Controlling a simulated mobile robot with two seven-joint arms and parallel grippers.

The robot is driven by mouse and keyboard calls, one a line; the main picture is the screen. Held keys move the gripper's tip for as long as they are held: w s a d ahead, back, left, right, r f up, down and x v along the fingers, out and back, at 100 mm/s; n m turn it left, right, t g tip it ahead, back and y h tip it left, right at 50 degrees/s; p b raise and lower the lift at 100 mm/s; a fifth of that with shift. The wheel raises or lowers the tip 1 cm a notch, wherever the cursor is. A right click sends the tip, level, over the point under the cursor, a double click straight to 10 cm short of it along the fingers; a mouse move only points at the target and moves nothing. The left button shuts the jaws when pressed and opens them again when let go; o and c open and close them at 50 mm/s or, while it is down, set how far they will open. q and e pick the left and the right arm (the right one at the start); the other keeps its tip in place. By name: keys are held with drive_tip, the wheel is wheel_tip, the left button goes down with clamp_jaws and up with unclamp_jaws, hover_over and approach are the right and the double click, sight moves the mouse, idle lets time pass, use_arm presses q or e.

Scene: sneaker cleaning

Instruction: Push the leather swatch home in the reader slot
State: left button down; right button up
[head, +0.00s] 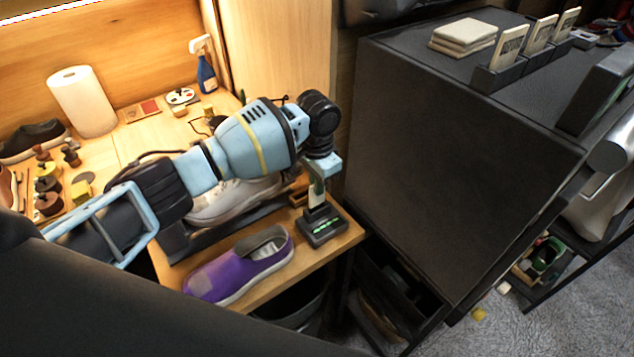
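The reader (322,231) is a small dark block with a lit green strip, at the right front corner of the wooden bench. The leather swatch (316,198), a small pale upright piece, stands at the reader's slot, its lower end hidden in or behind the block. How deep it sits cannot be told. My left gripper (319,176) points down right above the reader, and its fingers appear closed on the top of the swatch. The fingertips are small and partly hidden by the wrist. My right gripper is not in view.
A purple shoe (240,268) lies left of the reader, with a pale sneaker (235,200) behind it under my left arm. A large dark cabinet (450,150) stands close on the right, with cards in holders (512,48) on top. Paper towels (84,102) and a spray bottle (206,72) stand behind.

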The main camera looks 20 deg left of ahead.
sight(317, 204)
use_arm(q)
drive_tip(key=shift+f+b, duration=0.3)
drive_tip(key=shift+f, duration=1.55)
drive_tip(key=c, duration=1.5)
unclamp_jaws()
drive_tip(key=shift+c, duration=0.2)
wheel_tip(317, 204, up, 8)
drive_tip(key=shift+f+p, duration=0.1)
drive_tip(key=shift+p, duration=0.25)
